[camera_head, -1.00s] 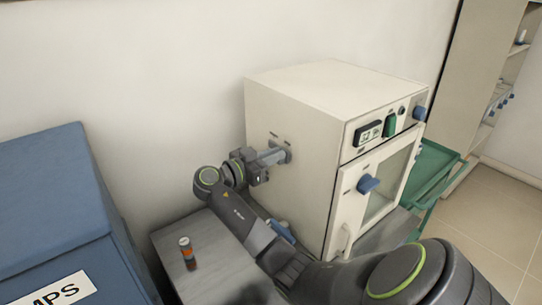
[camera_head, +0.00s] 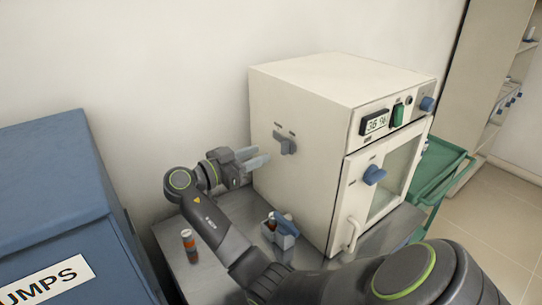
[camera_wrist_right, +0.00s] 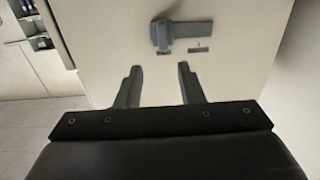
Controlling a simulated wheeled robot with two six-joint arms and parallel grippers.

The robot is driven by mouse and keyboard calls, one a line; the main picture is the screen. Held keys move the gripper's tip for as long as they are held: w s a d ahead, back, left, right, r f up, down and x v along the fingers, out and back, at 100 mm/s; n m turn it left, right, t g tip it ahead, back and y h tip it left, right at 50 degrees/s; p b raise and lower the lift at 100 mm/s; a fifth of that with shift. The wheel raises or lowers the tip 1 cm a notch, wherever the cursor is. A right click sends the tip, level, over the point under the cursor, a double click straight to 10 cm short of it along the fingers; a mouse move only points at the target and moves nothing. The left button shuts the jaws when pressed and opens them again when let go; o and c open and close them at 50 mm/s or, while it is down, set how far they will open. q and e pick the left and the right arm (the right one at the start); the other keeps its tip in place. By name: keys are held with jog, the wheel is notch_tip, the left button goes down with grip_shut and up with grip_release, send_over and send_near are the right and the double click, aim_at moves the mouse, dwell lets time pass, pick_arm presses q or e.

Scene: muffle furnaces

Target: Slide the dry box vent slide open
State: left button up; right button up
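The cream dry box (camera_head: 300,165) stands on a grey metal bench. Its grey vent slide (camera_head: 287,145) is on the left side wall, below two small labels. In the right wrist view the slide (camera_wrist_right: 162,37) has its raised tab at the end of its bar nearer the box front. My right gripper (camera_head: 257,159) is open and empty, just left of and below the slide. In the wrist view its two fingers (camera_wrist_right: 159,70) stand apart, with the slide beyond their tips and not between them. My left gripper is not in view.
An orange-banded vial (camera_head: 189,246) and a small holder with a blue item (camera_head: 283,230) stand on the bench (camera_head: 205,275). A blue cabinet (camera_head: 60,210) is at left. A green cart (camera_head: 437,180) is at right. The wall is close behind.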

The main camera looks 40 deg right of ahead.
jog(key=a, duration=0.2)
jog(key=a+b, duration=0.1)
jog(key=a, duration=0.1)
jog(key=shift+w+a, duration=0.2)
jog(key=shift+a, duration=0.05)
dwell(0.3)
